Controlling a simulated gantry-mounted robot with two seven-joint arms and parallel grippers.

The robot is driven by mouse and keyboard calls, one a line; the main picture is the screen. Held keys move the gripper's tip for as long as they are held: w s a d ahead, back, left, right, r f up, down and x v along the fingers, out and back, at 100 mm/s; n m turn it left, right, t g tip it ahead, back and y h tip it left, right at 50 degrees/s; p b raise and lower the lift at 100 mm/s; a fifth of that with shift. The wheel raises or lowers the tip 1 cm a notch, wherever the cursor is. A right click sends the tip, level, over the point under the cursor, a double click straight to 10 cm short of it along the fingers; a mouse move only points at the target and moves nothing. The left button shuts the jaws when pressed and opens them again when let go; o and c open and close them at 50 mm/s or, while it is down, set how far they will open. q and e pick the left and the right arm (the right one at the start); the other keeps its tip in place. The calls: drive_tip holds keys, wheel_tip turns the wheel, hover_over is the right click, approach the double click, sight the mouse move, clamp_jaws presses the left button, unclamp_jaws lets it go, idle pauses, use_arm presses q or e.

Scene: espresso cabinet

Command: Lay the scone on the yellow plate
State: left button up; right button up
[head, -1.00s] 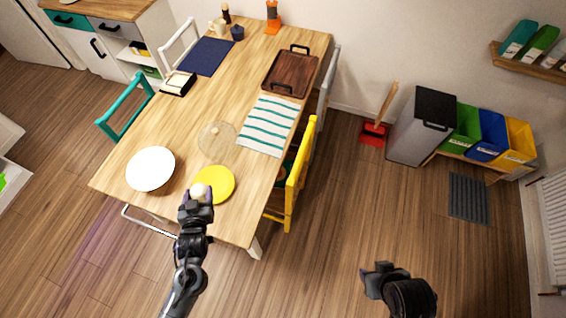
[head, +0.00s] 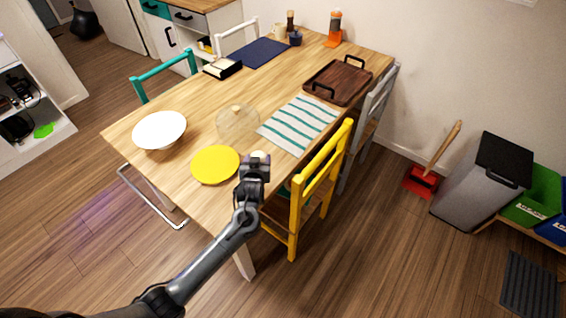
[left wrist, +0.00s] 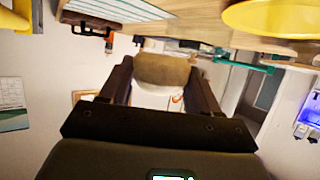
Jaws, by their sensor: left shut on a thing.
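The yellow plate (head: 215,165) lies flat near the table's front corner, and nothing rests on it. Part of it shows at the top right of the left wrist view (left wrist: 275,18). My left gripper (head: 256,163) is just right of the plate in the head view. It is shut on the pale brown scone (left wrist: 163,70), which sits between the two dark fingers in the left wrist view. In the head view only the scone's top (head: 259,154) shows past the gripper. My right gripper is not in view.
A clear dome (head: 237,122) stands behind the plate, with a white bowl (head: 160,131) to the left and a striped cloth (head: 299,122) to the right. A yellow chair (head: 322,180) stands close to the right table edge, near my left gripper.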

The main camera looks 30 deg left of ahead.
use_arm(q)
drive_tip(key=shift+w+a+f+b, duration=0.15)
drive_tip(key=shift+w+b, duration=0.3)
drive_tip(key=shift+b, duration=0.1)
drive_tip(key=shift+w+a+f+b, duration=0.1)
drive_tip(key=shift+w+f+b, duration=0.05)
drive_tip(key=shift+w+b, duration=0.35)
drive_tip(key=shift+w+a+r+b, duration=0.15)
drive_tip(key=shift+w+b, duration=0.05)
drive_tip(key=shift+b, duration=0.2)
drive_tip(key=shift+w, duration=0.15)
drive_tip(key=shift+w+f+b, duration=0.1)
drive_tip(key=shift+f+b, duration=0.1)
drive_tip(key=shift+b, duration=0.2)
drive_tip(key=shift+f+b, duration=1.45)
drive_tip(key=shift+f, duration=3.2)
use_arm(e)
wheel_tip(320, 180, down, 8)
use_arm(q)
drive_tip(key=shift+f, duration=0.15)
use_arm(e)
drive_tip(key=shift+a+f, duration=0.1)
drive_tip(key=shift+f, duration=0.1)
use_arm(q)
drive_tip(key=o, duration=1)
drive_tip(key=shift+o, duration=0.2)
